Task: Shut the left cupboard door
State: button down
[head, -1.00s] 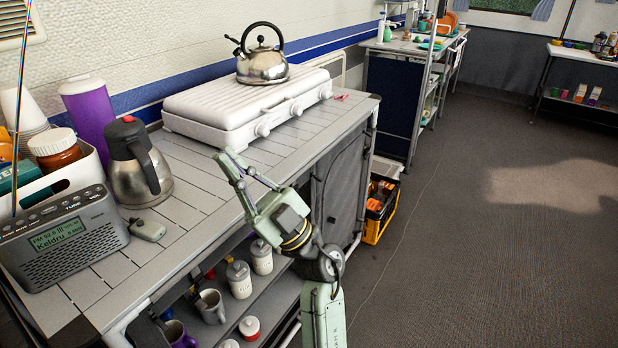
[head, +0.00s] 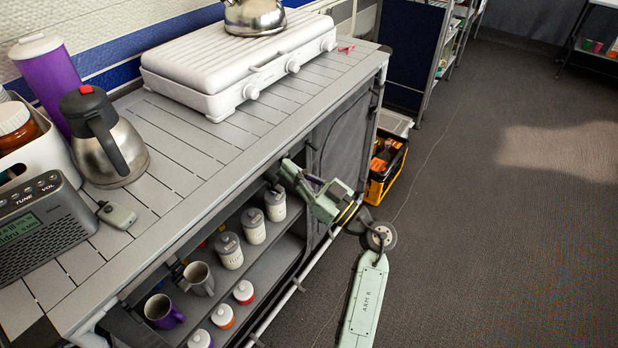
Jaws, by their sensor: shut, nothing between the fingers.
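The cupboard under the grey slatted counter (head: 185,120) has its left section open, with its shelves (head: 268,262) and contents showing. I cannot clearly make out the left door; a dark panel (head: 128,325) at the lower left edge of the opening may be part of it. A grey fabric panel (head: 342,150) covers the right section. My gripper (head: 284,172) is shut and empty. It appears just below the counter's front edge, near the divide between the open section and the grey panel. I cannot tell whether it touches anything.
Several canisters (head: 228,250), a metal mug (head: 198,279) and a purple mug (head: 163,311) stand on the shelves. A stove (head: 240,70), kettle (head: 254,16), steel flask (head: 103,140) and radio (head: 42,225) are on the counter. A yellow-black crate (head: 385,168) stands beyond the cupboard. The floor at right is clear.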

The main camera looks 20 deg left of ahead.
jog(key=shift+x, duration=1.1)
notch_tip(320, 180, down, 4)
